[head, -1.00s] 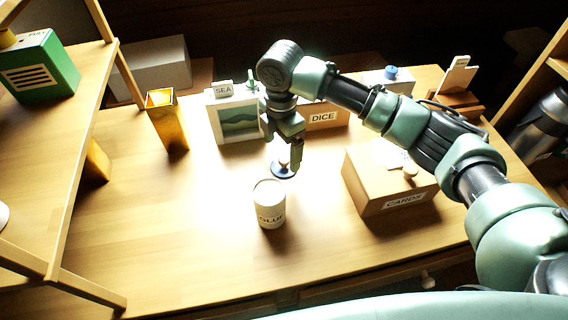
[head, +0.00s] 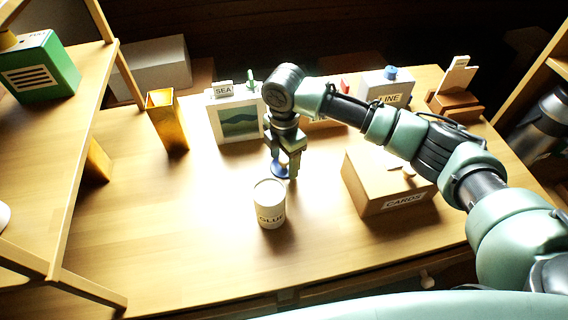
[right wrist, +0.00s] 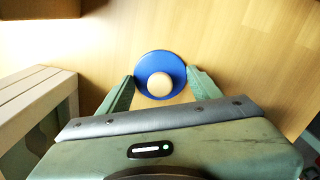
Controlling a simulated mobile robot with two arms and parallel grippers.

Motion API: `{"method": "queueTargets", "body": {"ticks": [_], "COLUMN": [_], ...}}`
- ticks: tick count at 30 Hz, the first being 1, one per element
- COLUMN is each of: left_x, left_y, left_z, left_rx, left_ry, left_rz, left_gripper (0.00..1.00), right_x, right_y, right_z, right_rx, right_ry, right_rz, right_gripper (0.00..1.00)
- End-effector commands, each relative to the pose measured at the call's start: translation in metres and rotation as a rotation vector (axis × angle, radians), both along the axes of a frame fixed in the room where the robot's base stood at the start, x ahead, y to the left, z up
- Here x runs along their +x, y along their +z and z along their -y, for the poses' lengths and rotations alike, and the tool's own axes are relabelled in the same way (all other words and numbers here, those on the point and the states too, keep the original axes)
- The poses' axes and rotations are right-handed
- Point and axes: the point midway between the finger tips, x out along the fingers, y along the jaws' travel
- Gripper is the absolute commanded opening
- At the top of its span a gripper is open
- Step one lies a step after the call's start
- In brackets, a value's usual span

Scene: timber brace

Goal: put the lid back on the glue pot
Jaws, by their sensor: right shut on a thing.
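The white glue pot (head: 270,206), marked GLUE, stands upright on the table near the middle of the head view. The lid is a blue disc with a pale round knob; it shows just behind the pot in the head view (head: 279,171) and from above in the right wrist view (right wrist: 160,62). My right gripper (head: 283,168) points down and is shut on the lid, with a finger at each side of it in the wrist view. Whether the lid touches the table is hard to tell. My left gripper is not in view.
A brown CARDS box (head: 375,187) stands right of the pot. A framed SEA picture (head: 237,122) stands behind the lid, with a gold vase (head: 167,120) left of it. A LINE box (head: 386,87) is at the back. The table left of the pot is clear.

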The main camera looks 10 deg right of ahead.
Motion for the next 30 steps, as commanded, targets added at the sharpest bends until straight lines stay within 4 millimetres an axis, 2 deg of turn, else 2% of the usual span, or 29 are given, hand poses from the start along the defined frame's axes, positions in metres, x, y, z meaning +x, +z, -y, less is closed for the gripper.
{"method": "queueTargets", "body": {"ticks": [8,14,20,30], "left_x": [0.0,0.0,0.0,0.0], "left_y": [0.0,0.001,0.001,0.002], "left_z": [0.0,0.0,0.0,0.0], "left_rx": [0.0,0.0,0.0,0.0], "left_ry": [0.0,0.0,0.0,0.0], "left_rz": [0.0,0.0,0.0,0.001], "left_gripper": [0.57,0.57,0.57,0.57], "right_x": [0.0,0.001,0.001,0.001], "right_y": [0.004,0.025,0.066,0.158], "right_z": [0.0,0.0,-0.001,-0.001], "right_rx": [0.0,0.001,0.002,0.002], "right_ry": [0.0,0.0,0.001,-0.001], "right_rz": [0.001,0.003,0.005,0.004], "right_gripper": [0.26,0.26,0.26,0.26]}}
